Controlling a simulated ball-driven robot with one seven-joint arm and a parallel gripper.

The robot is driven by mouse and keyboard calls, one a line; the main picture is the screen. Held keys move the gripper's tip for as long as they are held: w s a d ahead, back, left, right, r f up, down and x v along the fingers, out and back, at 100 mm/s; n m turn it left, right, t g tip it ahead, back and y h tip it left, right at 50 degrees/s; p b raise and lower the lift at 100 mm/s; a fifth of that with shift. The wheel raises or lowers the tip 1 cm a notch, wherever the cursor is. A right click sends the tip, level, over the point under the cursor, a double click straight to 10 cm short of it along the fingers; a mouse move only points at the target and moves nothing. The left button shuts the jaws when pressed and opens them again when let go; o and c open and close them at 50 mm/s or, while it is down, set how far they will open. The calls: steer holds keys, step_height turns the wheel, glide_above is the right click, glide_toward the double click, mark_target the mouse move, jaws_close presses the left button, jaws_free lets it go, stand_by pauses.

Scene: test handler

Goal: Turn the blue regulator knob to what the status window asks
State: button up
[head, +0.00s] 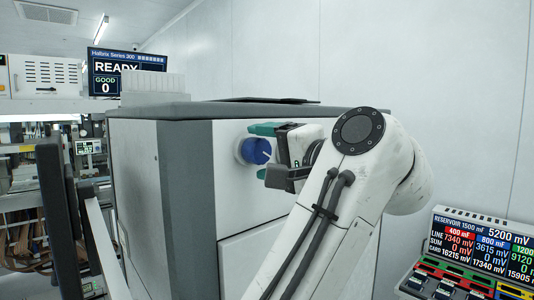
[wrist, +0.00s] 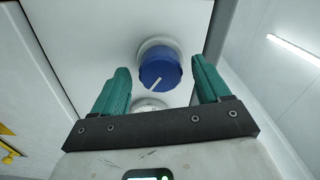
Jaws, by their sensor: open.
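The blue regulator knob (head: 256,151) sticks out from the white side panel of the grey and white cabinet. It also shows in the wrist view (wrist: 160,68), with a white pointer line on its face, on a pale round base. My gripper (wrist: 160,85) is open, with one green finger to each side of the knob in that view. I see no finger touching it. In the head view my gripper (head: 268,150) is just right of the knob and partly hidden by its own body. The status window (head: 127,73) reads "Halbrix Series 300", "READY" and "GOOD 0".
The cabinet (head: 184,170) stands in the middle, with a dark top edge. A display panel (head: 485,250) with coloured labels and readings is at the lower right. A second pale round fitting (wrist: 150,104) sits near the knob. Shelving with equipment (head: 45,75) is at the left.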

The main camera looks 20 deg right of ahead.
steer(key=p+v, duration=0.1)
steer(key=v, duration=0.9)
steer(key=shift+s, duration=0.4)
steer(key=shift+d, duration=0.1)
stand_by(0.4)
